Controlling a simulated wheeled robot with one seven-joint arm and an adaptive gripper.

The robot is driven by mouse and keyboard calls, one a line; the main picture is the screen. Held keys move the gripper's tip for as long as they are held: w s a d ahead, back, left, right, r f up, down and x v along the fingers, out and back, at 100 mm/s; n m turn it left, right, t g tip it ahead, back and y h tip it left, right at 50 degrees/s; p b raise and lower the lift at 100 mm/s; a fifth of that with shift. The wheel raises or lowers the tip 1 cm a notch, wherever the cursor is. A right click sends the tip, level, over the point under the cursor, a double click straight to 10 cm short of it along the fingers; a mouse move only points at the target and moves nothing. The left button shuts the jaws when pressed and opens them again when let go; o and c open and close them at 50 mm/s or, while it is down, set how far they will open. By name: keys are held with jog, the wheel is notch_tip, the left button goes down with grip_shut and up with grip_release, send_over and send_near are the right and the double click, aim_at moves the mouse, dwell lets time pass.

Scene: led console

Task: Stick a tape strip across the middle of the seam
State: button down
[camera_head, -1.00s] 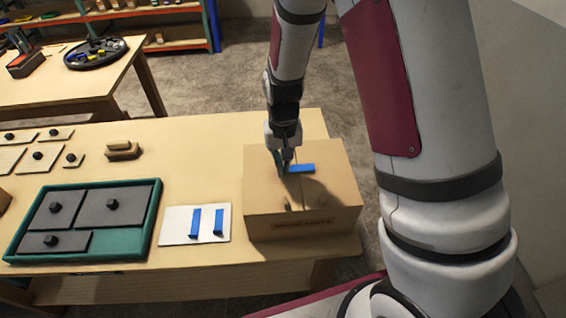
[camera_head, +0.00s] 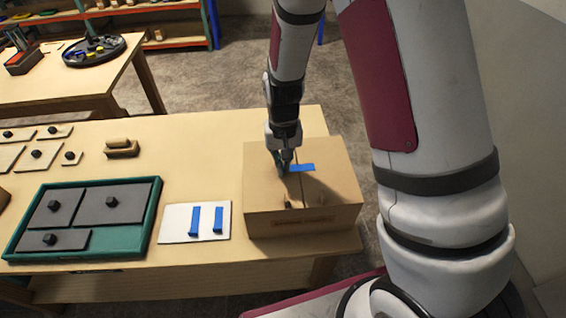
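A closed cardboard box (camera_head: 335,200) stands at the right end of the table, and a seam (camera_head: 301,188) runs across its top from back to front. A blue tape strip (camera_head: 304,168) is on or just above the top, crossing the seam near its middle. My gripper (camera_head: 283,168) is low over the box top at the strip's left end. The fingers are small and shadowed, so I cannot tell whether they hold the strip. Two more blue strips (camera_head: 195,219) lie on a white card (camera_head: 174,226) left of the box.
A green-rimmed tray (camera_head: 143,238) with grey knobbed panels sits on the table (camera_head: 203,140) at left. Knobbed wooden plates (camera_head: 40,155) and a wooden block (camera_head: 122,149) lie behind it. A second table (camera_head: 60,90) stands further back. The tabletop behind the card is clear.

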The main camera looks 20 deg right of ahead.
jog(key=c, duration=1.7)
grip_release()
jog(key=s+d+r+n+t, duration=0.1)
jog(key=s+r, duration=0.3)
jog(key=r, duration=0.9)
jog(key=s+d+r+t, duration=0.15)
jog(key=s+r, duration=0.25)
jog(key=r, duration=0.8)
jog(key=s+r+t, duration=0.1)
jog(key=s+r, duration=0.1)
jog(key=s, duration=0.2)
jog(key=s+d+r+t, duration=0.1)
jog(key=s+r, duration=0.1)
jog(key=s, duration=0.1)
jog(key=s+r+n+t, duration=0.1)
jog(key=s+r, duration=0.1)
jog(key=s, duration=0.2)
jog(key=shift+s+d, duration=0.3)
jog(key=shift+d, duration=0.1)
